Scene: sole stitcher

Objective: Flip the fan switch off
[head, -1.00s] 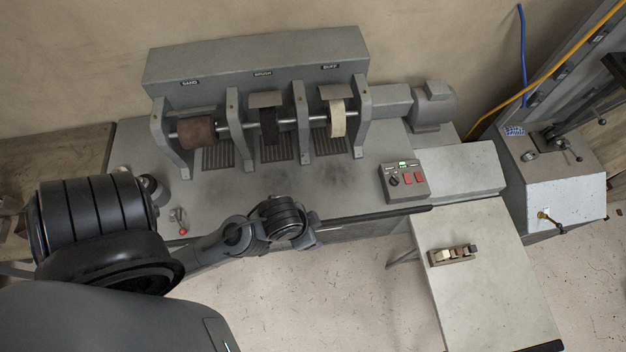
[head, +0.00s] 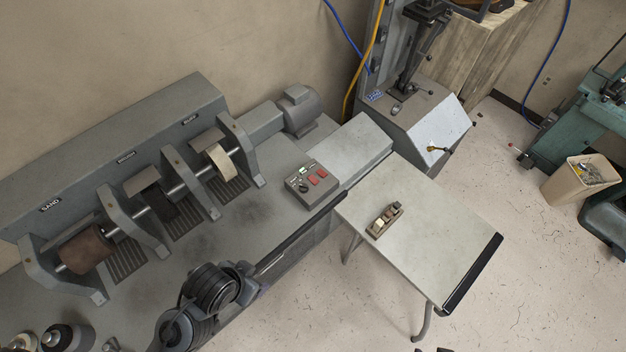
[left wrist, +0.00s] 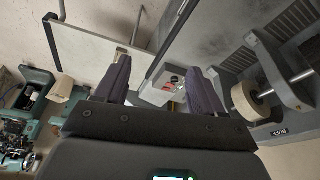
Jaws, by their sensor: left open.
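A grey control box (head: 312,183) sits on the front right of the grinder bench. It has red switches, a dark round knob and a small lit green-white display. Its labels are too small to read, so I cannot tell which switch is the fan's. In the left wrist view the control box (left wrist: 168,84) shows beyond and between my left gripper's fingers. My left gripper (left wrist: 160,64) is open and empty, apart from the box. In the head view my left arm is at the bottom, left of the box. My right gripper is not in view.
The grinder's buffing wheel (head: 221,160) and guards stand left of the box, with a motor (head: 300,111) behind. A pale side table (head: 425,245) at right holds a small wooden block tool (head: 385,219). Open floor lies in front.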

